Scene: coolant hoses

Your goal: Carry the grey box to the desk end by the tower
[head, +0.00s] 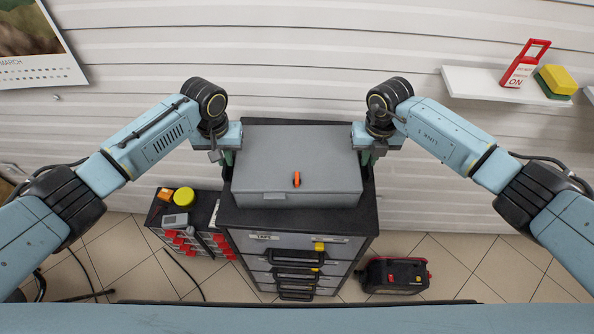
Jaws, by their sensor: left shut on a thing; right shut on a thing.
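My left gripper (230,158) is shut on the box's left side. My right gripper (364,157) is shut on its right side. The fingertips are mostly hidden by the gripper bodies. No desk or tower can be made out for certain in this view.
A low organizer (189,222) with red bins, a yellow round item and an orange item stands left of the cabinet. A black and red machine (395,275) is on the tiled floor at right. A wall shelf (490,84) holds a red lockout sign (524,66) and a yellow-green block.

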